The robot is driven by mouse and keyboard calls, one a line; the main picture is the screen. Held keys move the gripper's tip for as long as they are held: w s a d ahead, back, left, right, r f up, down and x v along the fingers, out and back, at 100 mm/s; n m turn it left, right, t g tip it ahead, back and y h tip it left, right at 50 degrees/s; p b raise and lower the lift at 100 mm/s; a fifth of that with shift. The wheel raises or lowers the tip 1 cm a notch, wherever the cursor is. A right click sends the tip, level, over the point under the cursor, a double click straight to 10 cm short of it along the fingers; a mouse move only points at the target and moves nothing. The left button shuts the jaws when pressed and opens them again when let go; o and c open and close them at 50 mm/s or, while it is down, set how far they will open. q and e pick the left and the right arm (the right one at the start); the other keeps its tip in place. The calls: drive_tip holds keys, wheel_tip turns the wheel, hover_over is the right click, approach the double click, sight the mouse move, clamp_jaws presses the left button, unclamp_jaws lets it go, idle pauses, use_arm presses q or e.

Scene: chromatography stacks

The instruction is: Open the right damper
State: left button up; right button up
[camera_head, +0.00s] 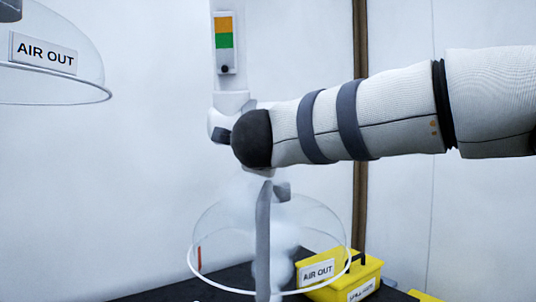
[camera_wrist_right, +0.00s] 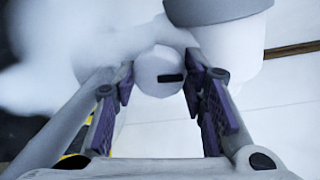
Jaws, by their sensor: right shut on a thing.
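The right damper's white duct (camera_head: 232,100) hangs in the middle of the head view, with an orange and green indicator plate (camera_head: 224,40) on it. A white round knob (camera_wrist_right: 158,82) with a black slot shows in the right wrist view. My right gripper (camera_wrist_right: 160,76) is shut on this knob, with a purple-padded finger on each side. In the head view my right arm comes in from the right; its dark rounded end hides the fingers and part of the duct joint. A small dark grey piece (camera_head: 221,135) sticks out left of the joint. My left gripper is not in view.
A clear hood (camera_head: 205,230) hangs below the duct, with pale haze around it. Another clear hood (camera_head: 60,82) labelled AIR OUT is at the upper left. A brown post (camera_head: 360,210) is behind.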

drive_tip(key=shift+n, duration=0.5)
idle(0.3)
drive_tip(key=o, duration=1.1)
drive_tip(key=shift+o, duration=0.2)
drive_tip(key=s, duration=0.4)
drive_tip(key=s+r, duration=0.1)
drive_tip(key=s, duration=0.7)
drive_tip(key=shift+a+r, duration=0.25)
drive_tip(key=shift+a, duration=0.05)
drive_tip(key=shift+w, duration=0.1)
